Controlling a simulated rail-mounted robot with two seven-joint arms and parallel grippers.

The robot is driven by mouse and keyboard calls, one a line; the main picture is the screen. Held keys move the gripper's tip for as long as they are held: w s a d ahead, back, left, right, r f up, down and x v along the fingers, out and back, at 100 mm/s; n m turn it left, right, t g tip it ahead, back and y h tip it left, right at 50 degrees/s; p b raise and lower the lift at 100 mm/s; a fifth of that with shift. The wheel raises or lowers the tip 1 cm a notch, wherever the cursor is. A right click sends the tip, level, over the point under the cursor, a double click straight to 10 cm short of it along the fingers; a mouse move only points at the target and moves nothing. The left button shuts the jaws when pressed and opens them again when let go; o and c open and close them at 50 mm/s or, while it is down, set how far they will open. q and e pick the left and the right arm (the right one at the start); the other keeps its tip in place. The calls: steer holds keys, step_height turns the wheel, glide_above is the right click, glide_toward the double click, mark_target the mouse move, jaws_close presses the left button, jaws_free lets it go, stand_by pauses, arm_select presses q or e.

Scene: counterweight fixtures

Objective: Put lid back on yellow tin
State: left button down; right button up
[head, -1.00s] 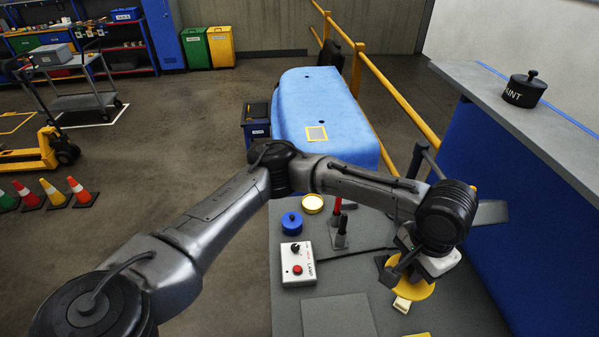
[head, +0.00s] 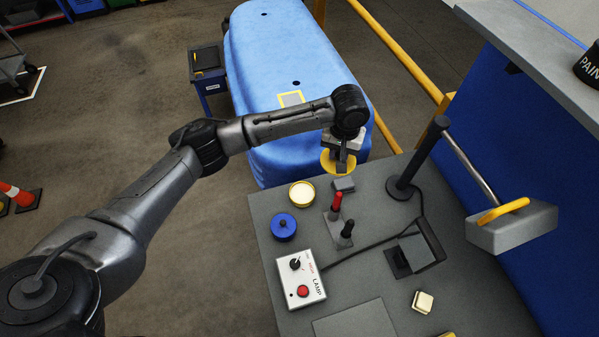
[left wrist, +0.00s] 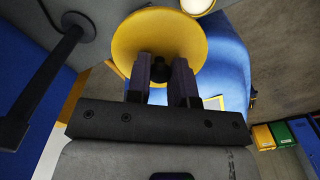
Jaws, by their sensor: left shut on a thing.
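The yellow tin (head: 302,194) stands open on the grey bench top, near its far left edge, with pale contents showing. Part of it also shows at the top of the left wrist view (left wrist: 198,4). My left gripper (head: 342,160) is shut on the dark knob of the yellow lid (head: 331,168). The lid hangs in the air beyond and to the right of the tin, apart from it. In the left wrist view the lid (left wrist: 190,42) is a wide disc beyond the fingers (left wrist: 160,78). My right gripper is not in view.
A blue lidded tin (head: 284,227) stands just nearer than the yellow tin. A blue covered bulk (head: 280,60) lies beyond the bench.

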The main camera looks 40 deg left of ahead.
arm_select(q)
steer(key=s+a+f+n+b, duration=0.1)
steer(key=a+f+b, duration=0.1)
steer(key=f, duration=0.6)
steer(key=s+a+f+n+b, duration=0.1)
steer(key=a+f, duration=0.3)
steer(key=f, duration=0.4)
steer(key=s+a+f+n+b, duration=0.1)
steer(key=a+f, duration=0.3)
steer(key=f, duration=0.4)
steer(key=shift+n+b, duration=0.6)
steer(key=shift+b, duration=0.2)
steer(key=shift+f+b, duration=0.35)
steer(key=shift+f, duration=0.75)
steer(key=shift+p, duration=0.45)
steer(key=shift+p, duration=0.5)
